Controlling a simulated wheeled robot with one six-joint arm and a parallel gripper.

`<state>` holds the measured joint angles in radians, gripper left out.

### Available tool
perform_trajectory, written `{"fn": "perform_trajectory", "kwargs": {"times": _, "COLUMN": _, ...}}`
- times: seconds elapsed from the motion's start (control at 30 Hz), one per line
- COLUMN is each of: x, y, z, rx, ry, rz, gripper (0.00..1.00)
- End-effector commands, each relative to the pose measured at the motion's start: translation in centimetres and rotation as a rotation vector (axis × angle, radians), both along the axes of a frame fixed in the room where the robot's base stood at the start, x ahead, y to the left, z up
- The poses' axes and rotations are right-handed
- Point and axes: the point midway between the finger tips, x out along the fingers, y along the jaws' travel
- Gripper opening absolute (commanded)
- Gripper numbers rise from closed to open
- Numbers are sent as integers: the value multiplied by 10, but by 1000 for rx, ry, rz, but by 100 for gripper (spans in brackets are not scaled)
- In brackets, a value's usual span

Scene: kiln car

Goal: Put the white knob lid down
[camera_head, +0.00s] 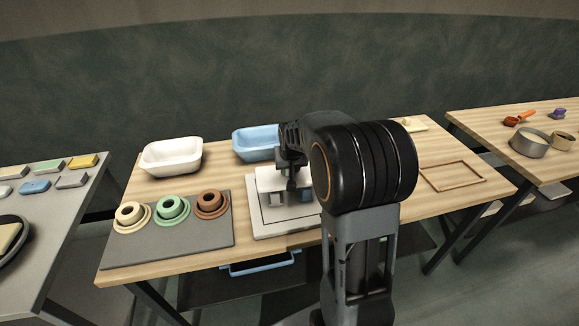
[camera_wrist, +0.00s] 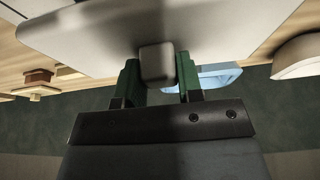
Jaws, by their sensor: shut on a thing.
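My gripper (camera_wrist: 158,82) is shut on the knob of the white knob lid (camera_wrist: 95,35); its green fingers stand on both sides of the square grey-white knob (camera_wrist: 157,62). The lid fills the top of the wrist view as a broad pale slab. In the head view the white knob lid (camera_head: 268,179) is partly behind my arm, over a pale square board (camera_head: 262,221) at the middle of the wooden table. I cannot tell whether the lid touches what is under it.
A white basin (camera_head: 172,158) and a blue basin (camera_head: 254,144) stand behind. A grey mat (camera_head: 190,242) with cream, green and brown ring-shaped pieces lies left. A thin wooden frame (camera_head: 452,177) lies right, with bare tabletop around it. Side tables stand at both sides.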

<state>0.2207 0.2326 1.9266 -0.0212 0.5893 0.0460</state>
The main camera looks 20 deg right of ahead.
Motion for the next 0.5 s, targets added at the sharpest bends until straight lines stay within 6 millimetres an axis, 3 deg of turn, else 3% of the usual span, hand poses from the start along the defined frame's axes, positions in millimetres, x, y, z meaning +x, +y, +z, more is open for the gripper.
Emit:
{"fn": "perform_trajectory", "kwargs": {"times": 0.23, "x": 1, "y": 0, "z": -2, "rx": -1, "ry": -5, "rz": 0, "gripper": 0}}
{"fn": "perform_trajectory", "kwargs": {"times": 0.27, "x": 0, "y": 0, "z": -4, "rx": 0, "ry": 0, "rz": 0, "gripper": 35}}
{"fn": "perform_trajectory", "kwargs": {"times": 0.5, "x": 0, "y": 0, "z": -4, "rx": 0, "ry": 0, "rz": 0, "gripper": 58}}
